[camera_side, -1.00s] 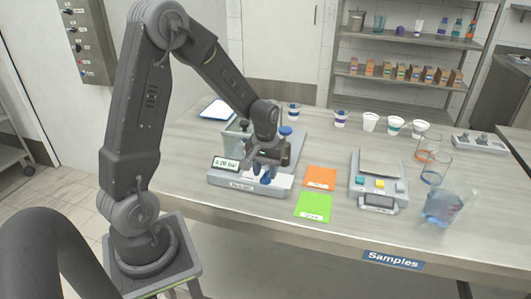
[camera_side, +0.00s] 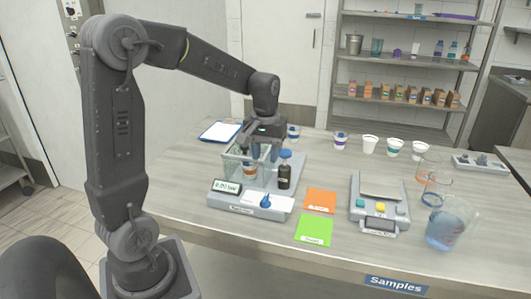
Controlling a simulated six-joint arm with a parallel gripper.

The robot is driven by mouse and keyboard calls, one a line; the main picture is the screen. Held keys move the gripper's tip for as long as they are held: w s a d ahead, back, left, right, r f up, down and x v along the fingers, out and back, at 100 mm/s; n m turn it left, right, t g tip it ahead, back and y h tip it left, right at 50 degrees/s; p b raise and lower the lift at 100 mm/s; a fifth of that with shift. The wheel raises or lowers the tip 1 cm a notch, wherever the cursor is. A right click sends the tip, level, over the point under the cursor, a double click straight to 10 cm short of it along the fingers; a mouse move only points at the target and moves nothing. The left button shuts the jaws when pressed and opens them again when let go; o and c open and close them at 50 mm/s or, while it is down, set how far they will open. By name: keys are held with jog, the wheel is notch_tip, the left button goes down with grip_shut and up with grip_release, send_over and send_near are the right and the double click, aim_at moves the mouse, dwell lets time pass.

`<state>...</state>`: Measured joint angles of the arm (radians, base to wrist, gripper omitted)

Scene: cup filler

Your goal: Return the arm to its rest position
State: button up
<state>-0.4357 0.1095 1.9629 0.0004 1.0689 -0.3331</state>
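My gripper (camera_side: 261,151) hangs fingers down over the glass-walled chamber (camera_side: 233,166) of the filler machine (camera_side: 236,201). Its blue-tipped fingers look apart, with nothing visible held between them. A small cup with an orange band (camera_side: 249,171) stands inside the chamber, below the fingers and partly behind the glass. A dark bottle with a blue cap (camera_side: 284,172) stands on the machine, right of the chamber. The machine's display (camera_side: 227,186) seems to read 0.00 bar. A blue lever (camera_side: 265,201) sits at its front.
Orange (camera_side: 320,200) and green (camera_side: 314,230) cards lie right of the machine, then a scale (camera_side: 379,204). A beaker of blue liquid (camera_side: 446,230) and empty glasses stand farther right. Several white cups (camera_side: 370,145) stand at the back. A blue-edged clipboard (camera_side: 220,131) lies at the back left.

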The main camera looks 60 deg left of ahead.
jog(key=s+d+r+m+t, duration=0.2)
jog(key=s+d+r+m, duration=0.1)
jog(key=s+d, duration=0.4)
jog(key=s+d+r+m+t, duration=0.2)
jog(key=s+d+m+t, duration=0.1)
jog(key=s+d+m, duration=0.2)
jog(key=s+d, duration=0.2)
jog(key=d, duration=0.1)
jog(key=shift+d+r+m+t, duration=0.3)
jog(key=shift+r+m, duration=0.1)
jog(key=shift+o, duration=0.3)
